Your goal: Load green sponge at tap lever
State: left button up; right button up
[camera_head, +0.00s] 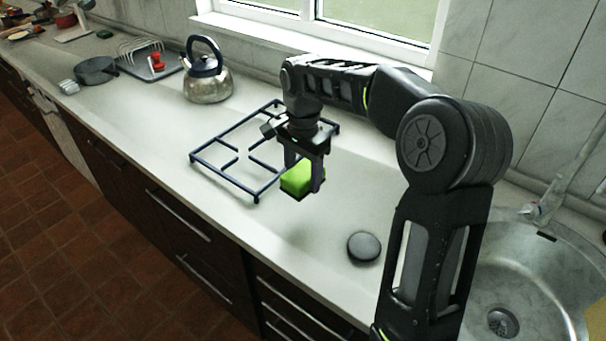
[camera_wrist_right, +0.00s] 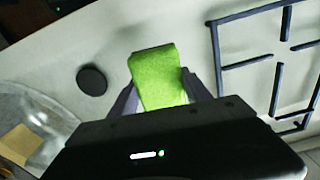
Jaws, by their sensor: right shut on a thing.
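The green sponge (camera_head: 296,179) is held between the fingers of my right gripper (camera_head: 303,176), over the counter beside the dark pan stand. In the right wrist view the sponge (camera_wrist_right: 156,76) sits between the two fingers of the right gripper (camera_wrist_right: 160,98). I cannot tell how far it is above the counter. The tap (camera_head: 565,180) stands at the right behind the steel sink (camera_head: 555,290); I cannot make out its lever clearly. My left gripper is not in view.
The dark wire stand (camera_head: 225,172) lies left of the gripper. A round dark disc (camera_head: 364,247) lies on the counter between gripper and sink. A kettle (camera_head: 208,88), a dish rack (camera_head: 150,66) and a dark pan (camera_head: 95,70) stand farther left. The counter's front middle is clear.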

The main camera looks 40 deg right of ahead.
jog(key=c, duration=0.5)
jog(key=w+a+f+n, duration=0.1)
jog(key=a+n, duration=0.2)
jog(key=w+a+f+n, duration=0.1)
jog(key=a+f+n, duration=0.1)
jog(key=a+n, duration=0.1)
jog(key=w+a+f+n, duration=0.1)
jog(key=a+n, duration=0.2)
jog(key=a, duration=0.1)
jog(key=shift+w+a+f, duration=0.1)
jog(key=shift+w+f, duration=0.05)
jog(key=shift+f, duration=0.2)
jog(key=a+f+n, duration=0.1)
jog(key=a+n, duration=0.1)
jog(key=a+f+n, duration=0.1)
jog(key=a+n, duration=0.1)
jog(key=a+f+n, duration=0.1)
jog(key=a+n, duration=0.1)
jog(key=a, duration=0.1)
jog(key=shift+w+n, duration=0.3)
jog(key=shift+w, duration=0.05)
